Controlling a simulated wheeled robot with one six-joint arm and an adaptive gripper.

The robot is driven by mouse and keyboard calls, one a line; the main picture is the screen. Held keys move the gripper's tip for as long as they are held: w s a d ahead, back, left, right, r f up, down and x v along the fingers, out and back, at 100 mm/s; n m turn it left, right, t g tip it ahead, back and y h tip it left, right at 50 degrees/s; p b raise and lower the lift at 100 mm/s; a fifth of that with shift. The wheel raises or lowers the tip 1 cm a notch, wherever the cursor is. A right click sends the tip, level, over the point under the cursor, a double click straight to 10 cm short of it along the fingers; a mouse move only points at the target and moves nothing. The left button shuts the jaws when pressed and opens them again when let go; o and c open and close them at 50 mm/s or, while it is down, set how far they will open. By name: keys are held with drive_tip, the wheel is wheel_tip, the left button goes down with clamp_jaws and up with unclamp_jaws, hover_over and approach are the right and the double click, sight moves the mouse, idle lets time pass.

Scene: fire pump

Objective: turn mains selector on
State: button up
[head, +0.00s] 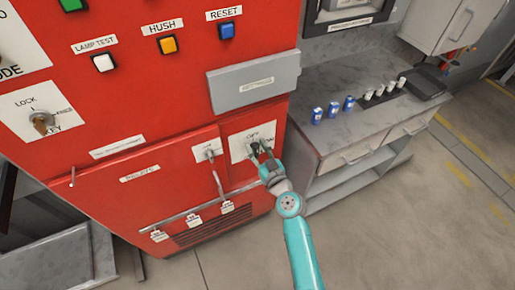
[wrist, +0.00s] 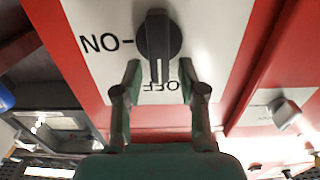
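The mains selector is a black rotary knob (wrist: 157,35) on a white plate (wrist: 90,22), which shows upside down in the wrist view. Its pale pointer line aims at the OFF lettering; the ON mark is off to the left. In the head view the selector plate (head: 238,141) is at the lower right of the red cabinet, the knob partly hidden by my gripper (head: 261,153). In the wrist view my gripper (wrist: 161,70) is open, one finger on each side of the knob's pointer end, with gaps visible. I cannot tell how deep the fingertips reach.
The red cabinet (head: 150,90) carries a smaller switch (head: 209,153), a bar handle (head: 218,185) and padlock-like tags (head: 195,220) left of the selector. A grey box (head: 254,82) juts out above it. A grey bench (head: 350,130) stands close on the right. Floor in front is clear.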

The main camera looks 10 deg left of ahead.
clamp_jaws()
drive_tip(key=shift+d+m, duration=0.1)
drive_tip(key=shift+m, duration=0.2)
drive_tip(key=m, duration=0.4)
drive_tip(key=w+d+m, duration=0.1)
drive_tip(key=m, duration=0.1)
drive_tip(key=shift+d+f, duration=0.1)
drive_tip(key=shift+f, duration=0.15)
drive_tip(key=m, duration=0.3)
drive_tip(key=f+m, duration=0.1)
drive_tip(key=m, duration=0.3)
drive_tip(key=d+f+m, duration=0.1)
drive_tip(key=m, duration=0.3)
drive_tip(key=shift+w+f, duration=0.1)
drive_tip(key=shift+w, duration=0.15)
